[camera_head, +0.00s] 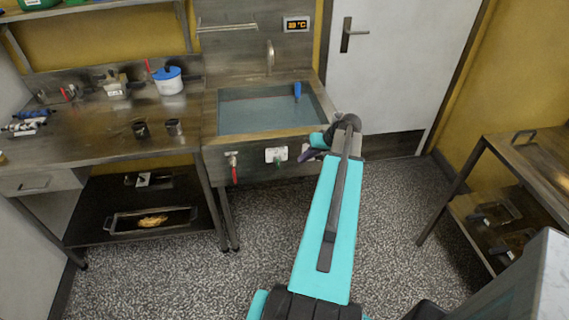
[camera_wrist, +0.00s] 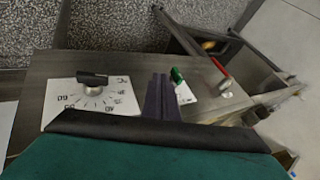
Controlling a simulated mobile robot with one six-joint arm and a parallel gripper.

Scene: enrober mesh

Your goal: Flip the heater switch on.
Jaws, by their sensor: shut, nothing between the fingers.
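The heater switch appears to be the small green lever on a white plate (camera_head: 278,155) on the sink's front panel. In the wrist view, the green lever (camera_wrist: 177,75) sticks out from its white plate (camera_wrist: 185,93). My gripper (camera_head: 306,156) is just right of the plate in the head view. In the wrist view, my gripper's dark purple fingers (camera_wrist: 160,90) are shut and empty, close beside the green lever. I cannot tell whether they touch it. The fingers hide part of the plate's edge.
A dial with a black knob (camera_wrist: 92,78) sits on the other side of my fingers. A red-handled tap (camera_head: 234,168) is left of the switch. The water-filled basin (camera_head: 262,112) is above, under a lit temperature display (camera_head: 297,24). Floor in front is clear.

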